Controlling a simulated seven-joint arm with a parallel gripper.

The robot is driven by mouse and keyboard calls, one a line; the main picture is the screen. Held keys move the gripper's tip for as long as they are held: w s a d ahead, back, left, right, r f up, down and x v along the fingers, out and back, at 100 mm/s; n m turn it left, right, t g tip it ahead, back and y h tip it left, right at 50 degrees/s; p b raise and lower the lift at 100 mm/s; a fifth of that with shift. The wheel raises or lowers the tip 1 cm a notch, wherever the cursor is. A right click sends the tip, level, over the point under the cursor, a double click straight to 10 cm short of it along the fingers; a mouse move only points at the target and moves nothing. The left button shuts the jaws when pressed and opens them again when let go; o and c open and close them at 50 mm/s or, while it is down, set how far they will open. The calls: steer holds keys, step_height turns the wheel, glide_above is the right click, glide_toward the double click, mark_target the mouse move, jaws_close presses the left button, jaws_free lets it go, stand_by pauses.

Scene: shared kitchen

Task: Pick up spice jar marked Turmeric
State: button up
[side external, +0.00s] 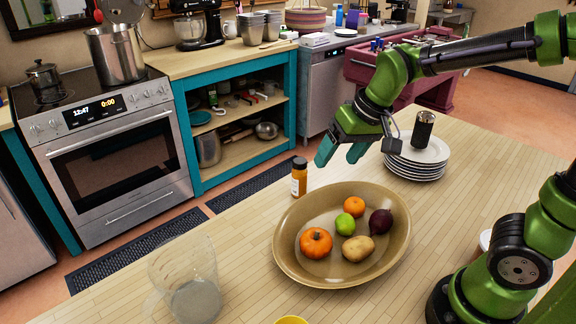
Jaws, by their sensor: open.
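A small spice jar (299,177) with orange-yellow contents, a dark lid and a pale label stands upright on the wooden counter, just behind the tan bowl. The label's writing is too small to read. My gripper (339,152) is above the counter, to the right of the jar and higher than it, with teal fingers pointing down. It is open and empty, apart from the jar.
A wide tan bowl (287,246) holds a small pumpkin, a lime, an orange, a potato and a dark red vegetable. A clear pitcher (190,282) stands at the front left. Stacked plates (414,170) with a dark can (423,130) on top are to the right. A yellow rim shows at the bottom edge.

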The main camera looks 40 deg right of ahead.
steer(key=h, duration=0.2)
glide_toward(299, 173)
steer(key=s+a+r, duration=0.1)
steer(key=s+r, duration=0.2)
steer(key=w+d+r, duration=0.1)
steer(key=w, duration=0.1)
steer(key=shift+h, duration=0.3)
steer(key=x, duration=1)
steer(key=shift+w+d, duration=0.15)
steer(key=shift+x, duration=3.05)
steer(key=shift+c, duration=0.3)
steer(key=shift+d, duration=0.1)
steer(key=c, duration=1.2)
